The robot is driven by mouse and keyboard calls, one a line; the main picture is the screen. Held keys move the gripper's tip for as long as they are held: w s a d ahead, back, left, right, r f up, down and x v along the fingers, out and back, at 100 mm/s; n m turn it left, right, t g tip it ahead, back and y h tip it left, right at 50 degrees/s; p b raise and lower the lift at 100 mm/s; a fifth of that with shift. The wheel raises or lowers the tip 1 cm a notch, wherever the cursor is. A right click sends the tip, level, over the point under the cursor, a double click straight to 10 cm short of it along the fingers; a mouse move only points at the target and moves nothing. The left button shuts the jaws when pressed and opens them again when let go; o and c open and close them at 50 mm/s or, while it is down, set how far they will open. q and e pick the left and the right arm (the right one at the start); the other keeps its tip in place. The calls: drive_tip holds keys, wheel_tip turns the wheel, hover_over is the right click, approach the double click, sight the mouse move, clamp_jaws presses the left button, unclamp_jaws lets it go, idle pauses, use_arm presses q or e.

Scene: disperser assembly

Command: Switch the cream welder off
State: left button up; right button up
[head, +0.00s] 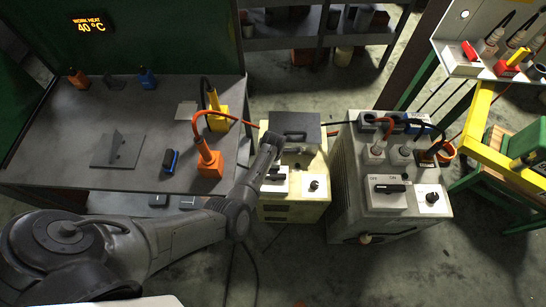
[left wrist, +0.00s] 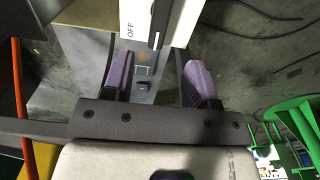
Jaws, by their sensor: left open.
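The cream welder (head: 296,210) stands on the floor in the middle of the head view, with a dark lid over its back part. Its white switch plate (head: 275,187) and a black knob (head: 314,185) sit on top. My left arm reaches over the welder and partly hides the switch. In the left wrist view my left gripper (left wrist: 158,62) is open, with purple fingers apart and nothing held. Ahead of the fingers is a white plate (left wrist: 137,22) marked OFF, with a black lever (left wrist: 164,15) at its right side. My right gripper is not in view.
A grey welder (head: 345,190) with its own OFF/ON switch stands close to the right. The workbench (head: 60,150) at the left carries orange, yellow and blue tools. A yellow beam (head: 475,120) is at the right. Cables cross behind the welders.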

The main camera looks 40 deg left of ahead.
use_arm(q)
drive_tip(key=shift+r+p, duration=0.4)
drive_tip(key=shift+r, duration=1.3)
